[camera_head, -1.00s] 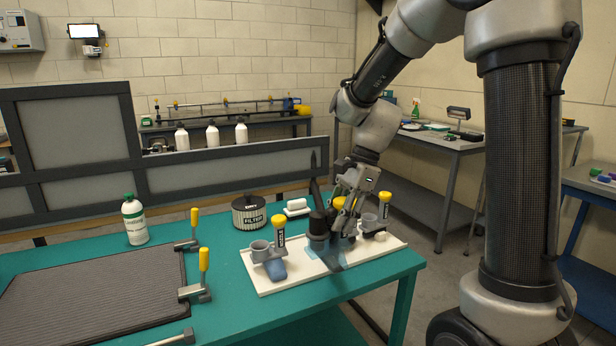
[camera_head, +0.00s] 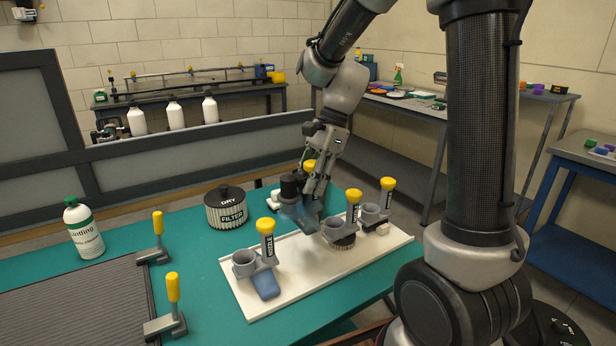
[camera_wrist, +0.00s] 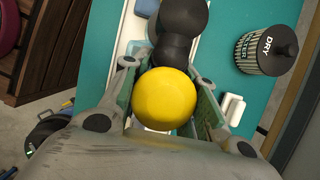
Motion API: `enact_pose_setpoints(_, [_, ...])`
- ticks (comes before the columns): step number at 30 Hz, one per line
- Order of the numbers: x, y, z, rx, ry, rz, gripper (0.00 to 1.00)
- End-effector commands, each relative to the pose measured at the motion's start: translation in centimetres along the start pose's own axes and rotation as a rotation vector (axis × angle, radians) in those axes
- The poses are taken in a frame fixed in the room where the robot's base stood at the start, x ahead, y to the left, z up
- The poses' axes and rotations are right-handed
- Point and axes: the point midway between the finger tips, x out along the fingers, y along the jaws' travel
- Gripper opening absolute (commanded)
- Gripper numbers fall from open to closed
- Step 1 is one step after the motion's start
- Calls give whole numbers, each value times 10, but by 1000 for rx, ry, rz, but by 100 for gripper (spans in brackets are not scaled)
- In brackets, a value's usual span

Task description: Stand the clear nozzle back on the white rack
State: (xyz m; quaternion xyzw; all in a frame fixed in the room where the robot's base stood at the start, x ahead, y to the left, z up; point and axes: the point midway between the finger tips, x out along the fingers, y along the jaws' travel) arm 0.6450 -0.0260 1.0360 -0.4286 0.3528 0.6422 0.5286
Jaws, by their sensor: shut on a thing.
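The clear nozzle (camera_head: 300,213) has a bluish see-through head, a black cuff and a yellow-knobbed handle. My gripper (camera_head: 314,190) is shut on its handle, below the yellow knob. The wrist view shows the yellow knob between the fingers of my gripper (camera_wrist: 165,105), with the black cuff beyond. The white rack (camera_head: 310,270) lies on the teal bench. The nozzle appears raised near the rack's back edge; its exact height is unclear. On the rack are a nozzle with a blue pad (camera_head: 266,284), one with a round brush (camera_head: 341,243) and another grey one (camera_head: 371,214) at right.
A filter tin (camera_head: 226,208) stands behind the rack, a white bottle (camera_head: 84,228) farther left. Yellow-handled clamps (camera_head: 158,238) edge a dark ribbed mat (camera_head: 80,305). A grey framed panel (camera_head: 190,165) runs behind the bench. The rack has bare room between the blue-pad and brush nozzles.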

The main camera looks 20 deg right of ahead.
Motion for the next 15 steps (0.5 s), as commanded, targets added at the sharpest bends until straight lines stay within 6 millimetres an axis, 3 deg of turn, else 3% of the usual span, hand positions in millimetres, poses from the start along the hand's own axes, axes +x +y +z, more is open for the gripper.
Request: enact_pose_setpoints(15, [51,0,-21,2,0,2,0])
